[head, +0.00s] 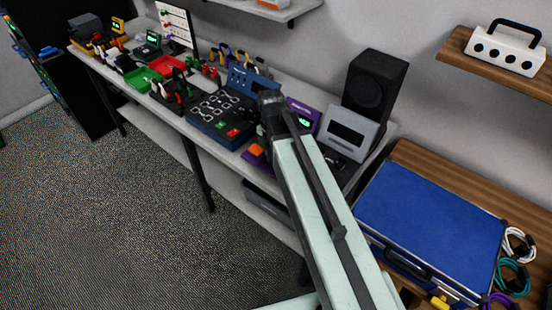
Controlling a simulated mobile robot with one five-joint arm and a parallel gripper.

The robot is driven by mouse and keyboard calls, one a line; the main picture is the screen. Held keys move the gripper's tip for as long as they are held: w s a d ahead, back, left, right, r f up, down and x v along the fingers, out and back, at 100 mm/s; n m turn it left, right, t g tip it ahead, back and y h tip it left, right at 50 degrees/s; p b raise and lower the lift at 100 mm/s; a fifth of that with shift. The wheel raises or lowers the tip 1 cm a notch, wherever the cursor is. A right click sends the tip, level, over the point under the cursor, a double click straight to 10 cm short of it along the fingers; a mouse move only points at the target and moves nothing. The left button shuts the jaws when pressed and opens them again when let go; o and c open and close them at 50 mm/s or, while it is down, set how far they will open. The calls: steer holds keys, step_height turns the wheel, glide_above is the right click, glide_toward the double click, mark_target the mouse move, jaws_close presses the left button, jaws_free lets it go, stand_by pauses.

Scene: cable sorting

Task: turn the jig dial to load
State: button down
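A dark blue box (222,118) on the long bench has several pale ring shapes on its top and a green and a red button at its front. It may be the jig. A blue panel (252,84) rises behind it. I cannot make out a dial or its setting; it is too small or hidden behind my arm. My arm reaches up from the bottom of the head view, and my gripper (270,100) is at its far end, just right of the dark blue box. The fingers are too small and dark to tell whether they are open or shut.
Right of my gripper are a purple device (304,116), a grey box with a dark screen (347,134) and a black speaker (376,85). Red (167,66) and green (139,77) trays with pliers sit left. A blue case (430,215) lies nearer on a wooden surface. The carpet left is clear.

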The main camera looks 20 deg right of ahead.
steer(key=c, duration=1.1)
jaws_free()
steer(key=shift+w+f, duration=0.1)
steer(key=shift+w, duration=0.1)
steer(key=shift+c, duration=0.2)
step_height(320, 180, up, 8)
steer(key=p, duration=0.8)
steer(key=shift+w, duration=0.1)
steer(key=shift+f, duration=0.1)
